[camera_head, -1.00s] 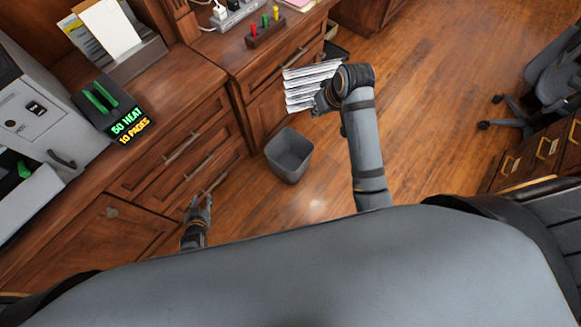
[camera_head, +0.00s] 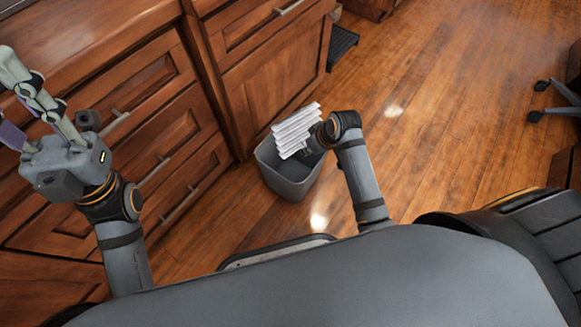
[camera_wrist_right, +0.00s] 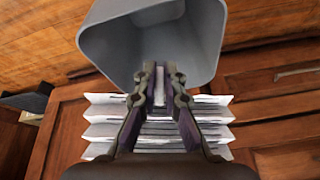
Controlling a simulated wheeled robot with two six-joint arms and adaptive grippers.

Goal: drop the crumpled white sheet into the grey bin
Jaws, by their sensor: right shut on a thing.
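The crumpled white sheet (camera_head: 293,126), folded in pleats, is held in my right gripper (camera_head: 311,144). The grey bin (camera_head: 287,183) stands on the floor against the cabinets. In the head view the sheet overlaps the bin's far right rim; I cannot tell whether it touches. In the right wrist view, the shut fingers (camera_wrist_right: 160,78) have the sheet (camera_wrist_right: 103,130) between them, its pleats showing on both sides, and the bin (camera_wrist_right: 120,40) is beyond, with its opening facing the view. My left gripper (camera_head: 14,98) is open and empty, in front of the drawers at the left.
Wooden cabinets with drawers (camera_head: 165,80) border the bin on the left and behind. A dark low object (camera_head: 341,44) lies on the floor beyond it. The wood floor (camera_head: 440,110) to the right is clear up to the chair's base (camera_head: 560,100).

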